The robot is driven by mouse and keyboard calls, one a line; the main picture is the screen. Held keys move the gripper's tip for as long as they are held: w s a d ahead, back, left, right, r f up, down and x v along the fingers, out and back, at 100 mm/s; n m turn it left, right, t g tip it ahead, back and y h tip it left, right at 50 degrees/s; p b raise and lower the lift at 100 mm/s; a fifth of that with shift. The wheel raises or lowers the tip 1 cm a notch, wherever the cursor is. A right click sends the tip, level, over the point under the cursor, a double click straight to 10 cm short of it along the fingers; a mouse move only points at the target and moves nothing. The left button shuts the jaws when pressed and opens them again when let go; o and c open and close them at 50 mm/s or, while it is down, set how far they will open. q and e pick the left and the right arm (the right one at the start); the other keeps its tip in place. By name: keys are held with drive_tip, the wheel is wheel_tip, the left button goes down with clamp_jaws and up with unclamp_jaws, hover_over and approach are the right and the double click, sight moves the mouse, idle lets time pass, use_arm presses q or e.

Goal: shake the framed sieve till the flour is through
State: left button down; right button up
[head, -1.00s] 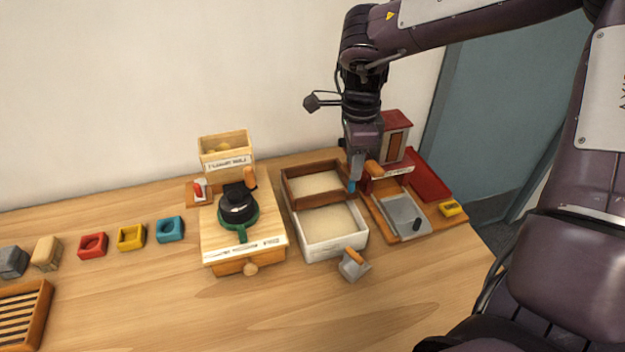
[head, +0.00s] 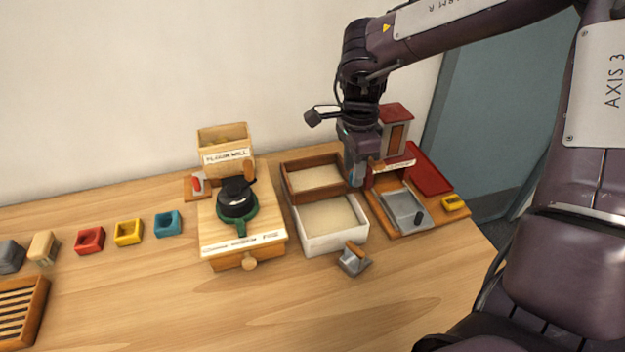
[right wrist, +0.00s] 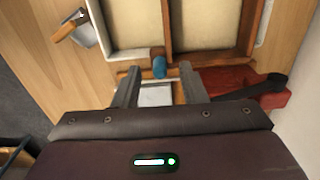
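The framed sieve (head: 318,197) is a brown wooden frame with a pale, flour-coloured surface inside. It sits at the back of a white-walled box (head: 333,242), whose front half also shows a pale floor. Both also show in the right wrist view, the sieve frame (right wrist: 212,57) at top right and the white box (right wrist: 97,25) to its left. A short blue-tipped handle (right wrist: 160,68) sticks out from the sieve's side. My right gripper (head: 355,180) is at that side, pointing down. In the right wrist view its fingers (right wrist: 160,75) stand apart, one each side of the handle, with gaps. My left gripper is out of view.
A wooden mill (head: 245,225) with a green-and-black top stands left of the box. A grey scoop (head: 353,260) lies in front. A grey tray (head: 404,208) and a red-roofed box (head: 397,118) are close on the right.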

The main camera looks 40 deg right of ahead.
drive_tip(key=shift+f, duration=0.2)
drive_tip(key=shift+f+b, duration=0.75)
drive_tip(key=shift+f, duration=0.05)
